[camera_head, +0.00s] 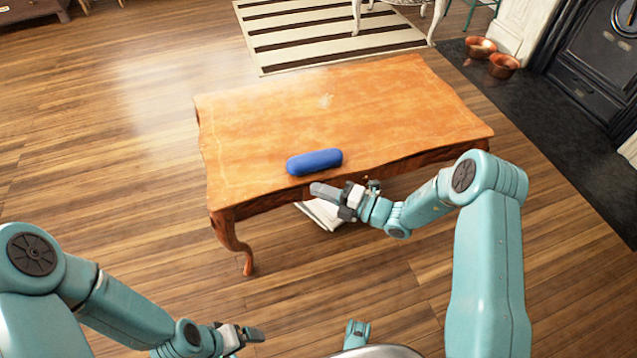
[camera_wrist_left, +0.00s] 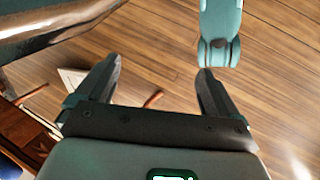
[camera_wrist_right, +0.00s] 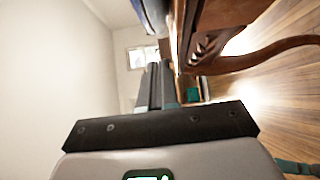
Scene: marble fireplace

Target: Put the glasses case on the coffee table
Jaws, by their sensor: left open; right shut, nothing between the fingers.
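The blue glasses case (camera_head: 314,161) lies on the wooden coffee table (camera_head: 270,115), close to its front edge. My right gripper (camera_head: 318,190) is just in front of that edge, near the case but apart from it. Its fingers are shut and empty, and they show together in the right wrist view (camera_wrist_right: 158,85). The table's carved edge and leg (camera_wrist_right: 235,62) show beside them there. My left gripper (camera_head: 255,335) is low over the floor at the bottom of the head view. In the left wrist view (camera_wrist_left: 160,80) its fingers are wide apart with nothing between them.
White papers or books (camera_head: 322,213) are partly hidden under the table. A striped rug (camera_head: 320,30) lies behind it. Copper bowls (camera_head: 503,66) stand by the dark fireplace (camera_head: 605,50) at the right. The wooden floor at the left is clear, as is most of the tabletop.

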